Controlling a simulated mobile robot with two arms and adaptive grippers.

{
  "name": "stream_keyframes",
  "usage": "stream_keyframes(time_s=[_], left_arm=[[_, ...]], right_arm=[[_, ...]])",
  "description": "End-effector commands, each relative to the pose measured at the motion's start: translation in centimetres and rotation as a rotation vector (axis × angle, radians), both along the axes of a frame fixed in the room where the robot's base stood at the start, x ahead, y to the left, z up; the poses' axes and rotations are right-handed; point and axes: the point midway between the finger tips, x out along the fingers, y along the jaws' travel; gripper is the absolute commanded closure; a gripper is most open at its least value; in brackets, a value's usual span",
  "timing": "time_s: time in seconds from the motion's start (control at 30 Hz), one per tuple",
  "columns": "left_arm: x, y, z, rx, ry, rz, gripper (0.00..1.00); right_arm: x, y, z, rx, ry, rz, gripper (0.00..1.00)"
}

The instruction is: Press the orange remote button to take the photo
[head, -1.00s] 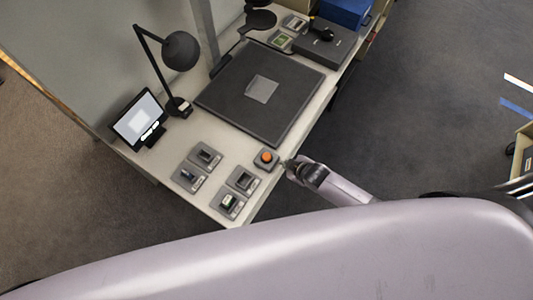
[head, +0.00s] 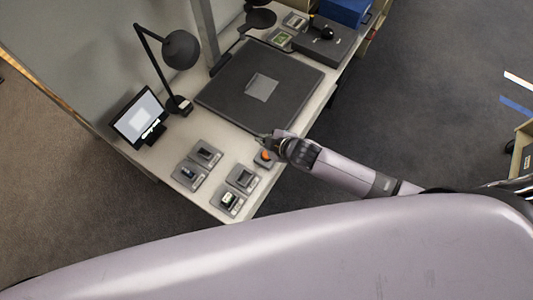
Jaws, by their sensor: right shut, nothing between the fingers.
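The orange remote button (head: 265,156) sits on a small grey base near the front right edge of the white table (head: 232,147). My right gripper (head: 262,139) is shut and empty, with its tip above or just beyond the button. The gripper partly covers the button's upper right side. I cannot tell whether the gripper touches the button. A dark square mat (head: 222,88) with a grey sheet (head: 262,87) on it lies behind the button. A small screen (head: 139,117) at the left shows a pale square. My left gripper is not in view.
Several grey switch boxes (head: 241,178) stand left of and below the button. A black desk lamp (head: 181,49) stands at the table's left side. A dark box (head: 330,50) and a blue box (head: 344,11) are at the far end. Open floor lies to the right.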

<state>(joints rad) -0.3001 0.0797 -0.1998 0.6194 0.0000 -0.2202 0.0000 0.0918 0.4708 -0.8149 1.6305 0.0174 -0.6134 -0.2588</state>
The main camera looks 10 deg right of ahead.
Motion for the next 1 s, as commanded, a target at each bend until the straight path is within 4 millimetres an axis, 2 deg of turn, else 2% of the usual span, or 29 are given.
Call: stream_keyframes(time_s=[0.5,0.7,1.0], left_arm=[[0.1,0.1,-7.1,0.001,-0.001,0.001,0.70],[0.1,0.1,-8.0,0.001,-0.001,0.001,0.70],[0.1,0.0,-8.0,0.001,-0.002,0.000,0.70]], right_arm=[[0.0,0.0,-6.5,0.000,0.000,0.000,1.00],[0.0,0.0,-8.1,0.000,0.001,-0.001,1.00],[0.0,0.0,-8.3,0.000,0.001,-0.001,1.00]])
